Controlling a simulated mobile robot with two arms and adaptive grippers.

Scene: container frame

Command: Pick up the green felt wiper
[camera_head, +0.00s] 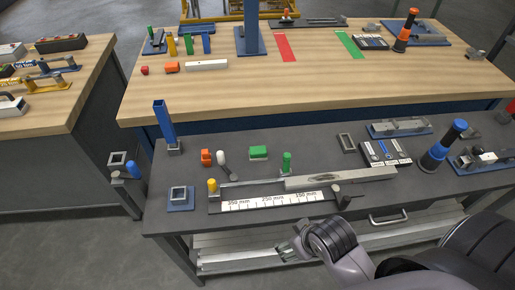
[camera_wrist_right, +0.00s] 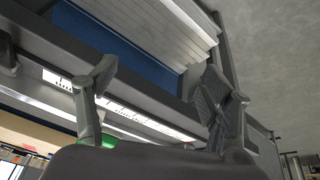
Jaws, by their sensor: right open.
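A small green block (camera_head: 259,152), which looks like the green felt wiper, lies on the dark grey workbench behind the ruler fixture. An upright green peg (camera_head: 286,162) stands just right of it. My right gripper (camera_head: 287,249) is low in front of the bench's front edge, well short of the green block. In the right wrist view its two fingers (camera_wrist_right: 158,78) are spread apart with nothing between them. A bit of green shows behind the left finger there, too little to identify. My left gripper is not in view.
The ruler fixture (camera_head: 270,203) with a long metal bar runs along the bench front. A drawer handle (camera_head: 388,218) and a lower shelf (camera_head: 235,262) are near my right gripper.

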